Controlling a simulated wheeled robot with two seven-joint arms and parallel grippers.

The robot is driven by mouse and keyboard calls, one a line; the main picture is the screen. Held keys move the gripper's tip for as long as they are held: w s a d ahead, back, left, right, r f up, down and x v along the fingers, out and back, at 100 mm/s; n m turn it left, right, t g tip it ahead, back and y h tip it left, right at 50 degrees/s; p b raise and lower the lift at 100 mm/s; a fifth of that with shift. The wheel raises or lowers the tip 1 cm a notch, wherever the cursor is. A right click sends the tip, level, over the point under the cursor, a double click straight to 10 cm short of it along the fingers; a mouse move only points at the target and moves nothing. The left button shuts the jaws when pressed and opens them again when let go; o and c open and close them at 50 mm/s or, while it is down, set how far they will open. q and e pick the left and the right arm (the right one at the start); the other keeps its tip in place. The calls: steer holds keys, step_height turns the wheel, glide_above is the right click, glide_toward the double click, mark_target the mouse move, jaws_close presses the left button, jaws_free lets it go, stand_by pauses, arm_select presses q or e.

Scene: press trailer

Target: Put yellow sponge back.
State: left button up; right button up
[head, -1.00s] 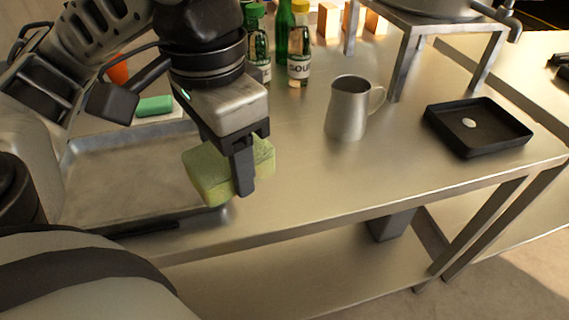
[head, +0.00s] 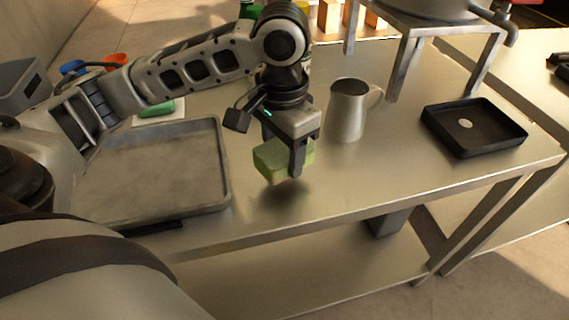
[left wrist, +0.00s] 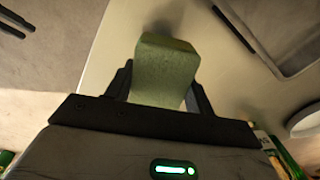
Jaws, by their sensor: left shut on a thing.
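The yellow sponge (head: 273,162) looks yellow-green and block-shaped. My left gripper (head: 298,160) is shut on it and holds it above the steel table, with a shadow on the table below. In the left wrist view the sponge (left wrist: 165,72) sits between the two fingers of the gripper (left wrist: 160,90). A green sponge-like block (head: 157,107) lies on a white piece at the left, partly behind my left arm. My right gripper is not in view.
A grey metal tray (head: 222,165) lies left of the held sponge. A metal pitcher (head: 347,110) stands close to the right of my left gripper. A black tray (head: 490,140) holding a small white thing is further right. Bare table (head: 370,180) lies between.

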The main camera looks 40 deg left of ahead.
mark_target(285, 166)
arm_select(q)
steer(key=shift+w+f, duration=0.25)
steer(key=shift+f, duration=0.15)
step_height(285, 166, down, 3)
steer(key=shift+r+b, duration=0.2)
steer(key=shift+b, duration=0.1)
steer(key=shift+f, duration=0.3)
steer(key=shift+f, duration=0.1)
steer(key=o, duration=0.9)
steer(key=shift+o, duration=0.2)
steer(key=shift+w, duration=0.1)
